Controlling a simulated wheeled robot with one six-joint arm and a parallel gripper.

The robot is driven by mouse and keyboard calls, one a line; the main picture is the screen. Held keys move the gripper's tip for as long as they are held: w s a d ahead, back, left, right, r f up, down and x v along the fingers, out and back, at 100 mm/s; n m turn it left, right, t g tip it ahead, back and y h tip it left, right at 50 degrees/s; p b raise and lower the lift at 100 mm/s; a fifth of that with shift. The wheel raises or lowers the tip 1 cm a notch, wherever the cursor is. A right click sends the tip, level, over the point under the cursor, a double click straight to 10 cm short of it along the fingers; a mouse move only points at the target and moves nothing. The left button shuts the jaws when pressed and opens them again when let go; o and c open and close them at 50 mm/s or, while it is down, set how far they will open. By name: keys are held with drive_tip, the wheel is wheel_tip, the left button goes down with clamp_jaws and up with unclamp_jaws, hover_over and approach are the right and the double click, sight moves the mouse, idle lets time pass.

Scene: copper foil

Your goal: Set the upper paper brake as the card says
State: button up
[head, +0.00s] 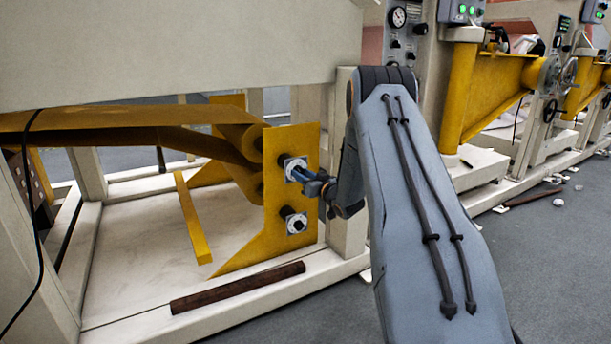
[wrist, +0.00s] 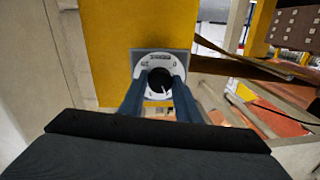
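The upper paper brake knob is a dark round knob (wrist: 159,79) on a white dial with small dark marks, set on a square grey plate. The plate (head: 293,168) sits on the yellow bracket (head: 262,240) at the paper rolls. My gripper (head: 305,177) reaches it from the right. In the wrist view, its two blue fingers (wrist: 160,88) stand either side of the knob; whether they press on it is unclear. A pale pointer line shows on the knob, but the dial marks are too small to read. A similar lower knob (head: 295,220) sits below. I see no readable card.
Brown paper (head: 110,118) runs over rolls to the left of the bracket. A dark brown bar (head: 238,287) lies on the cream frame's lower rail. A cream post (head: 346,225) stands close to my arm. A panel with a gauge (head: 398,17) is above.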

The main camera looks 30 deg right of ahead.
drive_tip(key=shift+r+n+p, duration=0.1)
drive_tip(key=shift+n+p, duration=0.65)
drive_tip(key=shift+n, duration=0.55)
drive_tip(key=shift+c, duration=0.5)
drive_tip(key=shift+n+p, duration=0.45)
drive_tip(key=shift+n, duration=0.95)
drive_tip(key=o, duration=1.1)
drive_tip(key=shift+c, duration=0.2)
drive_tip(key=shift+s, duration=0.1)
drive_tip(key=s+p, duration=0.1)
drive_tip(key=s, duration=0.6)
drive_tip(key=shift+s+d+p, duration=0.3)
drive_tip(key=shift+d+p, duration=0.1)
drive_tip(key=shift+d, duration=0.05)
